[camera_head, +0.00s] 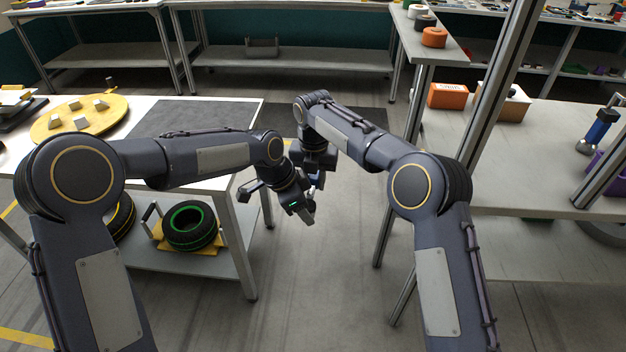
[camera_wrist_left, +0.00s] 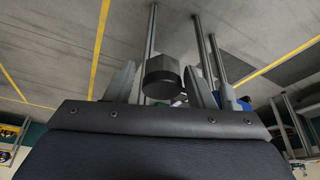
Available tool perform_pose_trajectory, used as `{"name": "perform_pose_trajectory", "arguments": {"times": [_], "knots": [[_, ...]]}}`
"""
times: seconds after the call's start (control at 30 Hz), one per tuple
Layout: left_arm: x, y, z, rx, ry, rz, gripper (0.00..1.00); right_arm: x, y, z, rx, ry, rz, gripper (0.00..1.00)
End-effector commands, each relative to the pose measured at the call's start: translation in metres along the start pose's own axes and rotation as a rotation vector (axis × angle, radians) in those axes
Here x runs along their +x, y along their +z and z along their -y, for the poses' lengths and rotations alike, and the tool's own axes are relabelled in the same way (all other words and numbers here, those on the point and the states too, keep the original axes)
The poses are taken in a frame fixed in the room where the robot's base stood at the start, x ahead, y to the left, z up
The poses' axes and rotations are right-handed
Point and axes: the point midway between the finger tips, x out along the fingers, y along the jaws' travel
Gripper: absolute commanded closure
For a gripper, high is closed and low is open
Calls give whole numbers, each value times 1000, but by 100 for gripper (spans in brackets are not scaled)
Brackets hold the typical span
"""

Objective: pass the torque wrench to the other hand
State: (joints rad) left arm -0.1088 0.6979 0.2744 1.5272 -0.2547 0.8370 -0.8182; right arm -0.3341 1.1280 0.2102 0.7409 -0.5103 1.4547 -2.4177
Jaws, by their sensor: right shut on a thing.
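My right gripper (camera_head: 318,160) is above my left one in the middle of the head view.
A white table (camera_head: 180,108) at left holds a round yellow board (camera_head: 85,112); a green-ringed tyre (camera_head: 189,226) is on its lower shelf. A grey bench (camera_head: 540,150) at right holds an orange box (camera_head: 447,95) and an upright blue tool (camera_head: 600,128). Floor between is clear.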

Motion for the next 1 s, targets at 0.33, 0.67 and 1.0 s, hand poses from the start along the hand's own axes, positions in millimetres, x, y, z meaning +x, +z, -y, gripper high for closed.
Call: {"name": "perform_pose_trajectory", "arguments": {"times": [0.33, 0.67, 1.0], "knots": [[-1, -5, -1, 6, -3, -11, 38, 0, -3, -5, -4, 7, -6, 100], [-47, -5, 1, 4, -8, -12, 38, 1, -3, -4, -3, 4, -5, 100], [-108, -2, 0, 2, -3, -5, 38, 0, -2, -2, -1, 3, -3, 100]]}}
